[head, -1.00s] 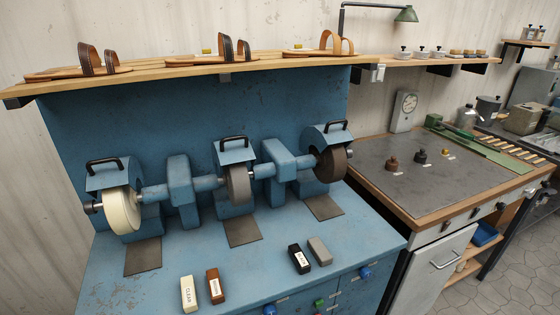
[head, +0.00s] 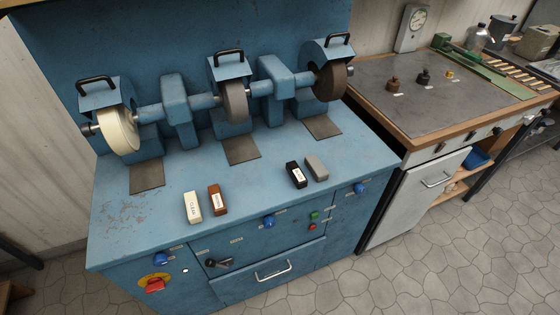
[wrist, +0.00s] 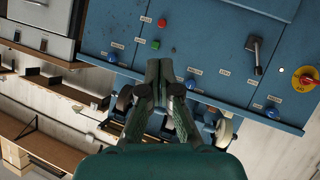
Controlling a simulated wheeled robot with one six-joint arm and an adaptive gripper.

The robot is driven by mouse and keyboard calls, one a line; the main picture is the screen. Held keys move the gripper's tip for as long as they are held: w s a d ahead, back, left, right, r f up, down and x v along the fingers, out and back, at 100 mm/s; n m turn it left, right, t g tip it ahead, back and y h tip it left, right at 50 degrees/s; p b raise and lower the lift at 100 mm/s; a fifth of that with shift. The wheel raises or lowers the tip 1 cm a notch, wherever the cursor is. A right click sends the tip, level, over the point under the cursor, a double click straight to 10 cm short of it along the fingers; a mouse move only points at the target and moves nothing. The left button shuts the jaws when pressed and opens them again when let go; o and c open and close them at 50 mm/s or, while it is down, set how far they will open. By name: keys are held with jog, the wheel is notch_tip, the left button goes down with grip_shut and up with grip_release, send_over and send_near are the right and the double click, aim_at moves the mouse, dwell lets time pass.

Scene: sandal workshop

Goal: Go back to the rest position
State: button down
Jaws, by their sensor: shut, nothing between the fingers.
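My gripper (wrist: 160,72) shows only in the wrist view. Its dark green fingers are together and hold nothing. The wrist view shows the blue grinding machine (wrist: 215,28) upside down, with its front panel beyond the fingertips and its wheels partly hidden behind the fingers. The machine also fills the middle of the head view (head: 250,190). A cream wheel (head: 119,130), a grey wheel (head: 236,102) and a brown wheel (head: 330,82) sit on its shaft. My arm and gripper are out of the head view.
On the machine's top lie a white bar (head: 193,208), a brown bar (head: 217,201), a black bar (head: 296,175) and a grey bar (head: 317,168). A red switch (head: 155,285) and a drawer handle (head: 272,273) are on its front. A workbench (head: 440,90) stands to the right. The tiled floor (head: 430,260) is clear in front.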

jog(key=s+r+m+t, duration=0.1)
jog(key=s+r+m, duration=0.1)
jog(key=s+r, duration=0.3)
jog(key=s+r+m, duration=0.2)
jog(key=s+r, duration=0.2)
jog(key=r, duration=0.6)
jog(key=shift+s+t, duration=0.35)
jog(key=shift+t, duration=0.05)
jog(key=shift+a+r, duration=0.1)
